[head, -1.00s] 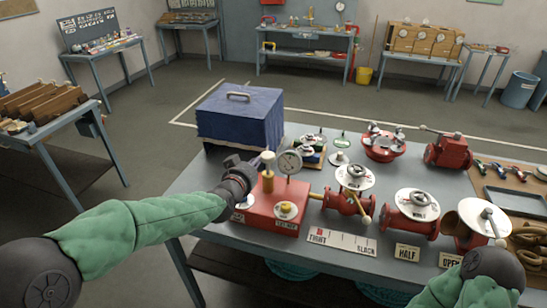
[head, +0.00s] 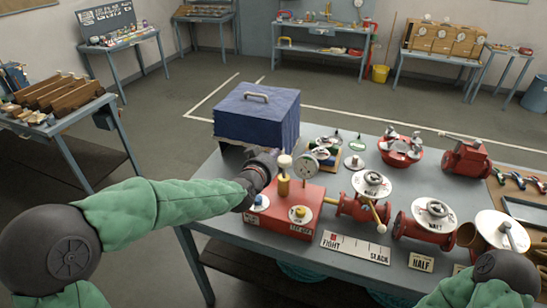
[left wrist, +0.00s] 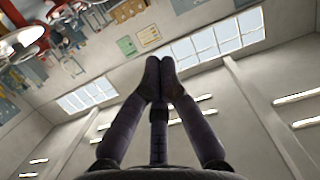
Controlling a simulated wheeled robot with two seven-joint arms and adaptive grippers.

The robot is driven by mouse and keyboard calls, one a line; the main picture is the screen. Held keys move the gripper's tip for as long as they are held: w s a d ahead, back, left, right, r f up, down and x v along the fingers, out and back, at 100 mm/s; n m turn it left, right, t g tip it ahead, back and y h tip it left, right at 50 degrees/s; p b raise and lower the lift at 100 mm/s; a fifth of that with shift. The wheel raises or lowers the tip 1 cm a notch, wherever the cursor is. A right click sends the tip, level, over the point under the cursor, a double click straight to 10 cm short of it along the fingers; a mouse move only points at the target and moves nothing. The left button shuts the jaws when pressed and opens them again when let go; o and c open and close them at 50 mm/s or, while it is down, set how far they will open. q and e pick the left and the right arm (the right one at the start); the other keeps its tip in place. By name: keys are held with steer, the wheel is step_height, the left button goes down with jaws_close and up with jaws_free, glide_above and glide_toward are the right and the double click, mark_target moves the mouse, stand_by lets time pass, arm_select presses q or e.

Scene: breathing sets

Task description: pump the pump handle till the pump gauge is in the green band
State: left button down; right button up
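The pump is a red box (head: 285,220) on the table, with a brass cylinder (head: 283,187) on top. The pump handle (head: 284,160), a pale knob, stands above the cylinder. The pump gauge (head: 307,167) is a round white dial just right of the handle; its needle and green band are too small to read. My left gripper (head: 271,159) is just left of the handle, at about its height; whether they touch I cannot tell. In the left wrist view its fingertips (left wrist: 160,72) meet with nothing visible between them. My right gripper is not in view.
Red valves with white discs (head: 372,185) (head: 434,215) stand right of the pump. A blue covered box (head: 257,118) sits behind my left gripper. A label strip (head: 355,247) lies in front. My right arm's dark joint (head: 505,268) is at the lower right.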

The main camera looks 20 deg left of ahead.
arm_select(q)
glide_above(281, 162)
step_height(281, 162, down, 2)
steer(key=shift+w, duration=0.15)
step_height(281, 162, down, 2)
steer(key=shift+f+b, duration=0.25)
steer(key=shift+b, duration=0.05)
steer(key=shift+f, duration=0.7)
steer(key=shift+f, duration=0.1)
